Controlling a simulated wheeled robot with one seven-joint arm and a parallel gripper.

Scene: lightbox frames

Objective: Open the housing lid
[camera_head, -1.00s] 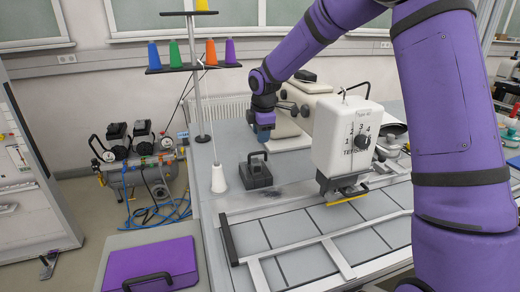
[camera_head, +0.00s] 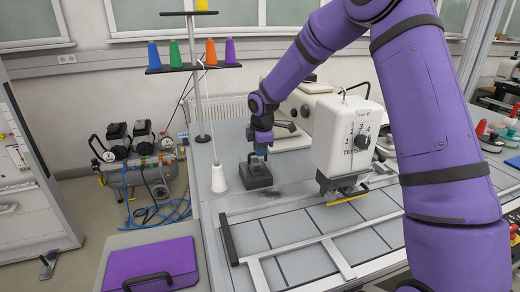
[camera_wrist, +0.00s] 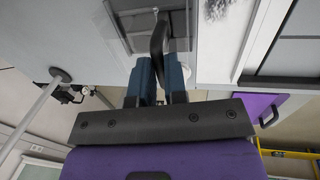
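A small dark housing lid (camera_head: 256,173) with an upright black bar handle sits on the grey table in the head view. My gripper (camera_head: 261,152) is right at the handle, pointing down. In the wrist view the lid (camera_wrist: 118,20) shows as a glassy grey panel at the top, with the curved black handle (camera_wrist: 158,38) on it. My gripper's two blue fingers (camera_wrist: 160,72) are a little apart, with the handle's lower end reaching into the narrow gap between them. Whether they press on it is not clear. The lid lies flat on the table.
A white sewing-machine head (camera_head: 347,135) stands close to the right, with a metal frame (camera_head: 300,245) in front. A white thread cone (camera_head: 218,178) and a spool stand are left. A purple case (camera_head: 150,268) lies front left.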

